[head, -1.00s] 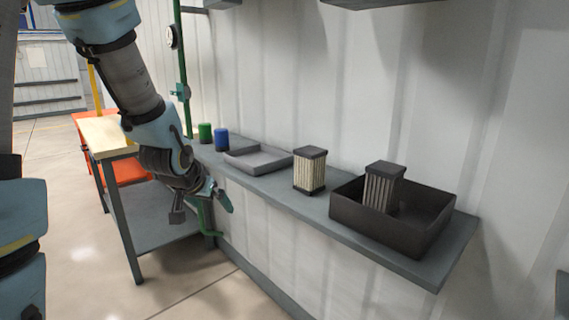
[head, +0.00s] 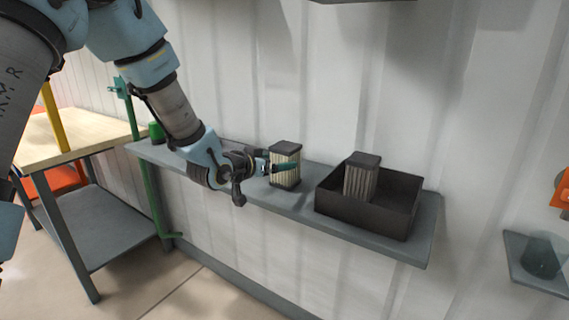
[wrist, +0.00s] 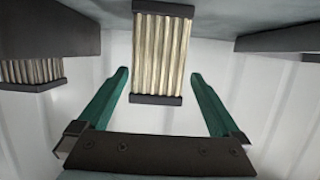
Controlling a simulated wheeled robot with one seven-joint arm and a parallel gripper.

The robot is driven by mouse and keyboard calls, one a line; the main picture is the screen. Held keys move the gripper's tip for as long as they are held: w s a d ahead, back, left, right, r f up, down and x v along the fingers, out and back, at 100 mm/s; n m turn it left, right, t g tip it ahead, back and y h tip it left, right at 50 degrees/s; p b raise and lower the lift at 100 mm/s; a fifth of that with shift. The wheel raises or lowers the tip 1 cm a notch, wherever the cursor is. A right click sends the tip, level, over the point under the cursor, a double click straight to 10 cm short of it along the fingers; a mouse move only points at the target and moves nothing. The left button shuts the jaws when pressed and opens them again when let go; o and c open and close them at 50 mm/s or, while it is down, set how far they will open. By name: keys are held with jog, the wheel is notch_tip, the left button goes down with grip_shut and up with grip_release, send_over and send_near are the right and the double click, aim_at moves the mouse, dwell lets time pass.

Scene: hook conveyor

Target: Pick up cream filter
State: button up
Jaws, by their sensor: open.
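The cream filter (head: 286,174), a pleated block with dark end caps, stands upright on the grey wall shelf. In the wrist view the cream filter (wrist: 161,55) lies between the two spread green fingers of my gripper (wrist: 158,76), with a visible gap on each side. I cannot tell how deep the fingertips reach beside it.
A black bin (head: 365,217) on the shelf (head: 408,252), right of the cream filter, holds a grey filter (head: 361,178). A green cylinder (head: 156,132) stands at the shelf's left end. A workbench (head: 60,147) is at left. My arm hides the middle of the shelf.

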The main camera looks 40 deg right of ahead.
jog(key=p+x, duration=0.2)
jog(key=x, duration=0.2)
jog(key=shift+s+p, duration=0.15)
jog(key=shift+p, duration=0.15)
jog(key=shift+d+f, duration=0.35)
jog(key=shift+d, duration=0.15)
jog(key=shift+r, duration=0.1)
jog(key=c, duration=1.2)
